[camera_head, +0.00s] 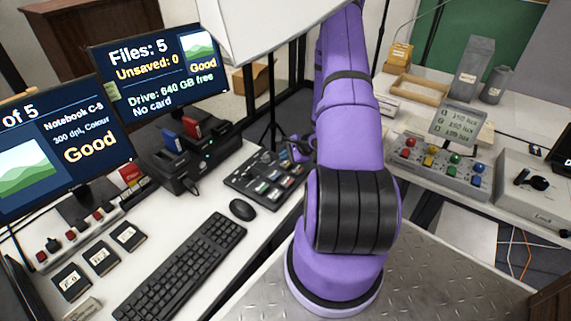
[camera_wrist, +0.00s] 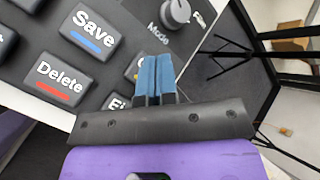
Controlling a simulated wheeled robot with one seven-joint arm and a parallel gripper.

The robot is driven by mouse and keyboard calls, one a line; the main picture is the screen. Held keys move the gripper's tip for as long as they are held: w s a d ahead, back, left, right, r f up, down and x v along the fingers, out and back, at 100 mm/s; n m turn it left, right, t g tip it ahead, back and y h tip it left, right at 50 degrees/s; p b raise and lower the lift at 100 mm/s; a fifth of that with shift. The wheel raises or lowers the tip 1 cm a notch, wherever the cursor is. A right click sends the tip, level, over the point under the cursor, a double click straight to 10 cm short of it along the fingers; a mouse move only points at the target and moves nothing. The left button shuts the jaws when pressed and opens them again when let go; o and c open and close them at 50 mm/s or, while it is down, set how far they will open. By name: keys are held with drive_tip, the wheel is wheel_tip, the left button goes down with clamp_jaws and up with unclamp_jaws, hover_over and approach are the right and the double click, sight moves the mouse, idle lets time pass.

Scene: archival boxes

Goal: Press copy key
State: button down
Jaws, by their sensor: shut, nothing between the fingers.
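My gripper (camera_wrist: 154,62) is shut and empty, its two blue fingers side by side over the dark key panel (camera_head: 238,180) in the wrist view. The fingertips cover most of one key (camera_wrist: 131,74), of which a letter like "C" and a yellow mark show; I cannot read its full label. Whether the tips touch it cannot be told. The Save key (camera_wrist: 90,32) with a blue bar and the Delete key (camera_wrist: 60,82) with a red bar are left of the fingers. Another key starting with "E" (camera_wrist: 117,102) is partly hidden by my gripper.
A Mode knob (camera_wrist: 176,12) stands beyond the fingertips. In the head view, a mouse (camera_head: 242,209) and keyboard (camera_head: 182,268) lie near the panel. A card dock (camera_head: 190,155) and monitors (camera_head: 160,72) stand behind. A black tripod stand is close to the panel's right.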

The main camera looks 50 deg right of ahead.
sight(286, 164)
drive_tip(key=shift+f, duration=0.1)
idle(0.3)
drive_tip(key=shift+f, duration=0.3)
drive_tip(key=shift+f, duration=0.45)
idle(0.9)
drive_tip(key=shift+r, duration=0.9)
drive_tip(key=shift+r, duration=2.5)
